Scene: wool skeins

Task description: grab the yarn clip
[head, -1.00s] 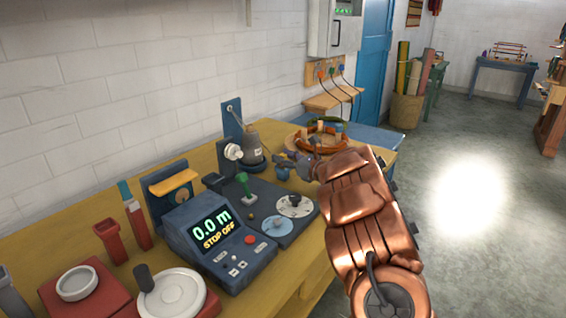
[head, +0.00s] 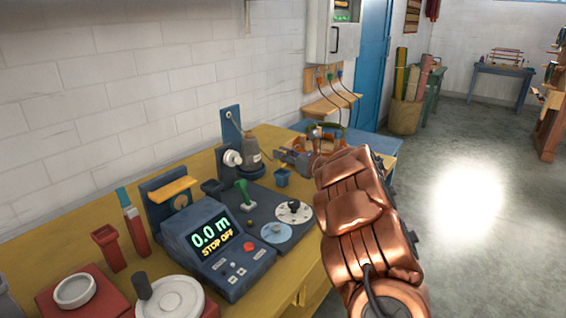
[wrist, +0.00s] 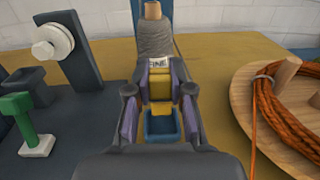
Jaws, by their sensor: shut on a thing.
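My gripper (wrist: 160,90) shows from behind in the wrist view, its purple pads closed on a small yellow piece (wrist: 161,88) that I take to be the yarn clip. A blue cup (wrist: 160,127) shows below it between the fingers. In the head view my gripper (head: 290,158) is over the far end of the yellow bench, just above the blue cup (head: 283,178). The clip is too small to make out there.
A grey yarn cone (wrist: 155,42) stands behind the gripper. A wooden disc (wrist: 243,88) with orange cord is to the right. A dark winder board (head: 258,222) with a green lever (head: 241,193) and a display box (head: 215,250) are nearer on the bench (head: 313,279).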

